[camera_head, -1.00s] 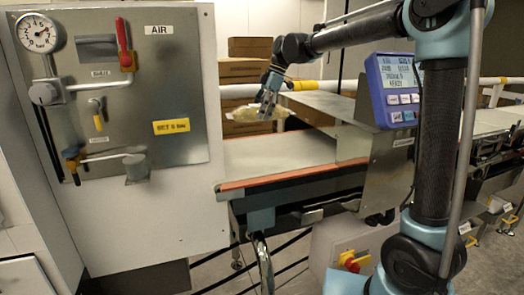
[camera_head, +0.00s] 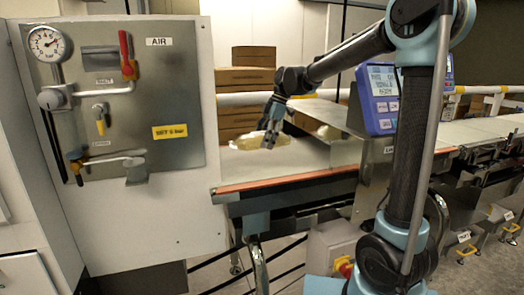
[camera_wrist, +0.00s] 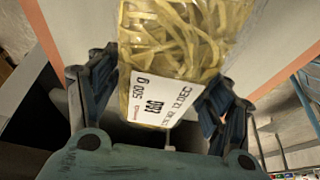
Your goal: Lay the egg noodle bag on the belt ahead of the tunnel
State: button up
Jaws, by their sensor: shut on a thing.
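The egg noodle bag (camera_head: 257,141) is a clear bag of pale yellow noodles. In the wrist view the bag (camera_wrist: 175,45) shows a white label reading 500 g and EGG, and it lies between the two dark fingers. My gripper (camera_head: 272,133) is shut on the bag's near end, low over the belt (camera_head: 240,170) in the head view. I cannot tell whether the bag touches the belt. The tunnel (camera_head: 345,150), a metal housing, stands right of the bag; the bag is on the open stretch to its left.
A blue display unit (camera_head: 385,95) sits by the tunnel. A panel with a gauge and valves (camera_head: 120,110) stands at left, close to the belt's end. Cardboard boxes (camera_head: 245,78) are stacked behind. The belt in front of the bag is clear.

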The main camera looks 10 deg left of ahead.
jog(key=shift+f, duration=1.9)
jog(key=shift+f, duration=0.1)
jog(key=o, duration=1.6)
jog(key=shift+o, duration=0.2)
jog(key=v, duration=1.2)
jog(key=shift+a, duration=0.1)
jog(key=shift+s, duration=0.1)
